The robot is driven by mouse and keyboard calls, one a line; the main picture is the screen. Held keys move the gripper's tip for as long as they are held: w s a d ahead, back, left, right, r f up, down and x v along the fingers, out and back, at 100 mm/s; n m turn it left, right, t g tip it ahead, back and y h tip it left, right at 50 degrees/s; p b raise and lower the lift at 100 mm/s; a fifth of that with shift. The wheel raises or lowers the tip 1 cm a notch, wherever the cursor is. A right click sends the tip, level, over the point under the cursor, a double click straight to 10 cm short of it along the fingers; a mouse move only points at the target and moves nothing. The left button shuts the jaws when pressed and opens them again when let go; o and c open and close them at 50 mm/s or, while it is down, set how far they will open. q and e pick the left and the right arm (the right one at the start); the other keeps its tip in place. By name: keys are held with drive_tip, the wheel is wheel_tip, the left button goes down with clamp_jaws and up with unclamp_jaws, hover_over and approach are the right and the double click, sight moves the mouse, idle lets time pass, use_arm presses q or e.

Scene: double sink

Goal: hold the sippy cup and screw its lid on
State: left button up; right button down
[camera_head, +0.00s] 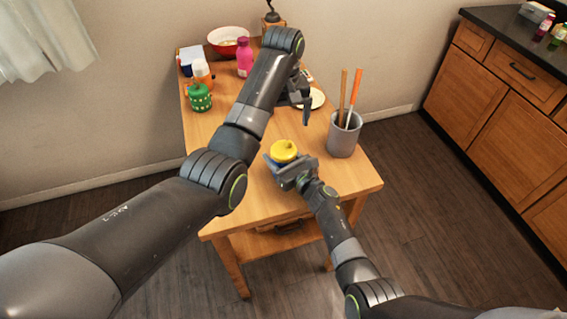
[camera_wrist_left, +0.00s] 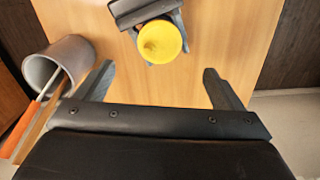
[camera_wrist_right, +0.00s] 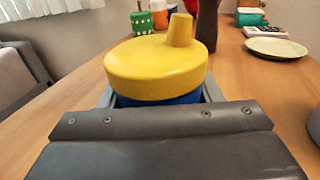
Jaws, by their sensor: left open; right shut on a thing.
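The sippy cup has a blue body (camera_wrist_right: 158,99) and a yellow lid (camera_wrist_right: 155,70) with a spout. The lid sits on top of the body, and the cup looks upright; whether the lid is tight I cannot tell. My right gripper (camera_head: 290,172) is shut on the cup's body, which is mostly hidden by the jaws. The lid shows in the head view (camera_head: 284,151) and the left wrist view (camera_wrist_left: 160,42). My left gripper (camera_wrist_left: 158,74) is open and empty, apart from the cup. In the left wrist view the lid lies just beyond its fingertips, between them sideways.
A grey utensil holder (camera_head: 342,138) with wooden and orange handles stands right of the cup. A white plate (camera_head: 316,98) lies behind my left gripper. A green container (camera_head: 200,98), a pink bottle (camera_head: 244,58) and a red bowl (camera_head: 227,38) stand farther back. The table left of the cup is clear.

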use_arm(q)
drive_tip(key=shift+r, duration=0.7)
use_arm(e)
drive_tip(key=shift+c, duration=1.9)
unclamp_jaws()
drive_tip(key=shift+s+d, duration=0.35)
drive_tip(key=shift+s, duration=0.05)
drive_tip(key=p+v, duration=0.1)
drive_tip(key=v, duration=0.6)
drive_tip(key=shift+s+d, duration=0.2)
drive_tip(key=shift+s, duration=0.15)
use_arm(q)
drive_tip(key=shift+r+b, duration=0.1)
drive_tip(key=shift+b, duration=0.25)
use_arm(e)
drive_tip(key=v, duration=0.8)
drive_tip(key=shift+s, duration=0.25)
